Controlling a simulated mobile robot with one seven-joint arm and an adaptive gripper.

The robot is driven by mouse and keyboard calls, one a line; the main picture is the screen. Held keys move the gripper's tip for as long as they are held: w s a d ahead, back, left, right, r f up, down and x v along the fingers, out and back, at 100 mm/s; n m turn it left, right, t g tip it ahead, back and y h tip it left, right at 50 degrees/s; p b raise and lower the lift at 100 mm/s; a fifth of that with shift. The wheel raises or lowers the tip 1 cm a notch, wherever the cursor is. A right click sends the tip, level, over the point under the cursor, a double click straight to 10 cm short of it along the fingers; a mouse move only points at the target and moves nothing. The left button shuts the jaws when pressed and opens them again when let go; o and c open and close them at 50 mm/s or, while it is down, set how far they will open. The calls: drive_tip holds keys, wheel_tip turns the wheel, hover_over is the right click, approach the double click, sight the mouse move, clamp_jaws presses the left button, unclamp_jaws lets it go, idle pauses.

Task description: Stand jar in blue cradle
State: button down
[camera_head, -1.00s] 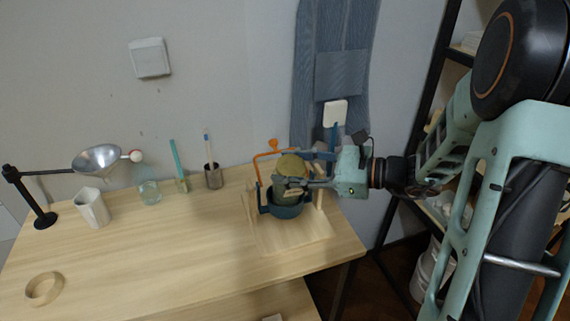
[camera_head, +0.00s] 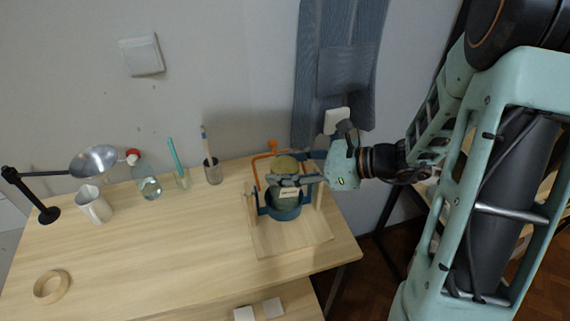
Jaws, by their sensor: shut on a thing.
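The jar (camera_head: 287,193) is grey-green with a yellowish lid and a pale label. It stands about upright in the blue cradle (camera_head: 280,213), with its lower part inside the cradle's round cup. My gripper (camera_head: 287,182) reaches in from the right and is shut on the jar's upper part, below the lid. The jar's bottom is hidden by the cup wall, so I cannot tell whether it touches the cup's floor.
The cradle is on a wooden board (camera_head: 290,242) with an orange hooked rod (camera_head: 256,170) behind. A metal tumbler (camera_head: 94,204), a bottle (camera_head: 148,183), brush holders and a lamp (camera_head: 95,161) stand left. The table's middle is clear.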

drive_tip(key=shift+a, duration=0.1)
drive_tip(key=c, duration=1.3)
unclamp_jaws()
drive_tip(key=shift+r, duration=0.1)
